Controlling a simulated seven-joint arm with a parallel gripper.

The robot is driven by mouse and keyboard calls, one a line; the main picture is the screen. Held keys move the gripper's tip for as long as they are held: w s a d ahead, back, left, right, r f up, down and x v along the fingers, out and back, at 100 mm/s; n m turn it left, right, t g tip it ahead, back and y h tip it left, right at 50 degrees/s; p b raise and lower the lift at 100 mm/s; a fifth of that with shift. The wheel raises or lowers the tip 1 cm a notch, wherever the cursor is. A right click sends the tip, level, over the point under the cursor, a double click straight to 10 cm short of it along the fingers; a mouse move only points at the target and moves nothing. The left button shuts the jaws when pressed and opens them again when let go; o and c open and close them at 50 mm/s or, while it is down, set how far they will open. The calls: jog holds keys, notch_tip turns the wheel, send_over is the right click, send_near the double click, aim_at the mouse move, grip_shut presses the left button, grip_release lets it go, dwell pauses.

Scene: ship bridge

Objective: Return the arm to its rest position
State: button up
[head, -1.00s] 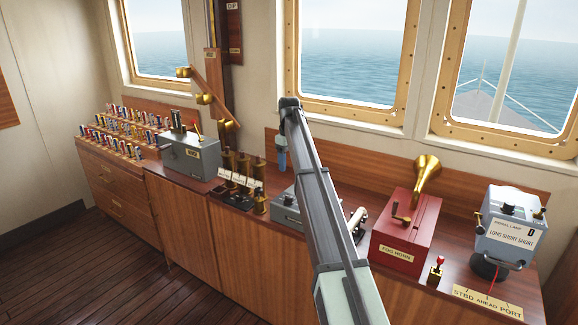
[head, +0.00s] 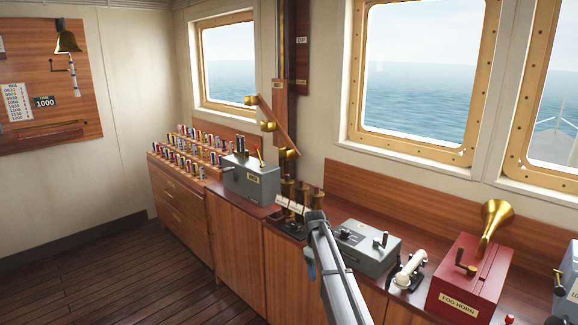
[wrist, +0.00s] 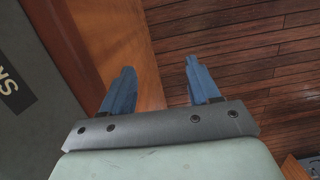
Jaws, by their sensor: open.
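In the head view my arm reaches up from the bottom edge, and my gripper (head: 310,262) shows as a small blue part beside the arm's end, in front of the cabinet. In the wrist view my gripper (wrist: 155,88) has its two blue fingers well apart, with nothing between them. Beyond the fingers are the wooden cabinet's edge and the plank floor (wrist: 235,55). A grey surface with partly cut-off white lettering on a black label (wrist: 12,88) lies at the left.
The counter carries a grey box with a lever (head: 250,180), brass cylinders (head: 302,193), a grey console (head: 365,250), a white handset (head: 410,268) and a red fog horn box (head: 470,278). Racks of coloured cylinders (head: 190,150) stand at the far left. The floor (head: 130,270) at left is clear.

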jog(key=s+d+f+m+g, duration=0.1)
jog(key=s+d+f+m, duration=0.1)
jog(key=s+f, duration=1.2)
jog(key=s+d+f+m+g, duration=0.2)
jog(key=s+f, duration=1.2)
jog(key=s+d+f+m+g, duration=0.1)
jog(key=s+f, duration=0.3)
jog(key=s, duration=1.3)
jog(key=s+d+f+m+g+y, duration=0.1)
jog(key=s+f+m, duration=0.2)
jog(key=s, duration=1.5)
jog(key=shift+s+f+m, duration=0.3)
jog(key=shift+f, duration=0.2)
